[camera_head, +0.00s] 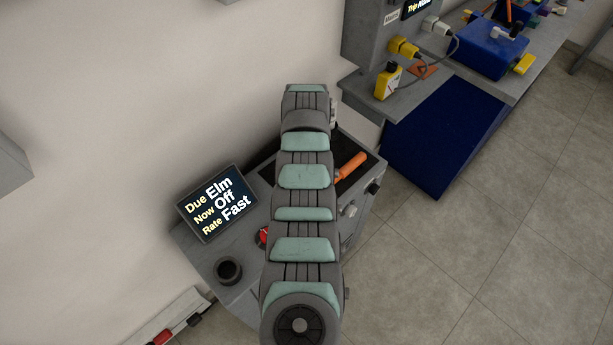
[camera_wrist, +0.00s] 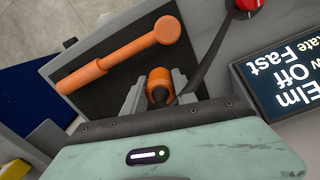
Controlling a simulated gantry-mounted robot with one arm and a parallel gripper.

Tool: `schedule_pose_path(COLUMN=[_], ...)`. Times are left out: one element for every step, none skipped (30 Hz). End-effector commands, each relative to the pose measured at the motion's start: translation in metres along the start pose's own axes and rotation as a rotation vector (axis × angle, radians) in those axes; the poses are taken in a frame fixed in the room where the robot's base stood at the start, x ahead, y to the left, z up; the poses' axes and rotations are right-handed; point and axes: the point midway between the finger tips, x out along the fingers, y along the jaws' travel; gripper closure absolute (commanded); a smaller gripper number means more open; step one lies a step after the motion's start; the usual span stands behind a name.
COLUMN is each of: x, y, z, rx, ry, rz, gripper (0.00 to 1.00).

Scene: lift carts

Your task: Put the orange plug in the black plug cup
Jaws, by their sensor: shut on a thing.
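My gripper (camera_wrist: 158,86) is shut on the orange plug (camera_wrist: 159,76), whose rounded orange end shows between the two grey fingers in the wrist view. The plug's lower part is hidden by the gripper body. The plug is over or in the dark recessed tray; I cannot tell whether it touches the tray. In the head view my arm hides both plug and gripper. The black plug cup (camera_head: 228,270) is a round, dark, open-topped cup on the grey console's near left corner, below the display. The cup is out of the wrist view.
An orange hammer-shaped tool (camera_wrist: 125,52) lies in the dark tray (camera_wrist: 103,98) beside my gripper. A tilted display (camera_head: 217,204) stands on the console (camera_head: 195,240) by the wall. A red knob (camera_head: 263,235) is near the cup. Open floor lies to the right.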

Motion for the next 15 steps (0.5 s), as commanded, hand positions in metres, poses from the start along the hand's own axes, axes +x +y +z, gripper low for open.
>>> schedule_pose_path(x=[0.002, 0.003, 0.006, 0.009, 0.012, 0.018, 0.023, 0.028, 0.033, 0.035, 0.038, 0.04, 0.041, 0.042, 0.041], y=[0.0, 0.0, 0.0, 0.0, 0.0, 0.0, 0.0, -0.001, 0.0, 0.0, 0.0, 0.0, 0.0, 0.0, 0.0], z=[0.0, 0.0, -0.001, -0.001, -0.001, 0.0, 0.0, 0.001, 0.0, 0.0, -0.001, 0.0, 0.0, 0.0, 0.0], rx=[0.0, 0.0, 0.0, 0.0, 0.0, 0.0, 0.0, 0.0, 0.0, 0.0, 0.0, 0.0, 0.0, 0.0, 0.0], ry=[0.0, 0.0, 0.001, 0.002, 0.003, 0.001, -0.001, -0.003, -0.002, 0.0, 0.002, 0.001, 0.001, 0.001, 0.001], rz=[0.0, 0.0, 0.001, 0.001, 0.002, 0.001, -0.001, -0.002, -0.001, 0.0, 0.001, 0.001, 0.001, 0.001, 0.001], gripper=[1.0, 1.0, 1.0, 1.0, 1.0, 1.0, 1.0, 1.0, 1.0, 1.0, 1.0, 1.0, 1.0, 1.0, 1.0])
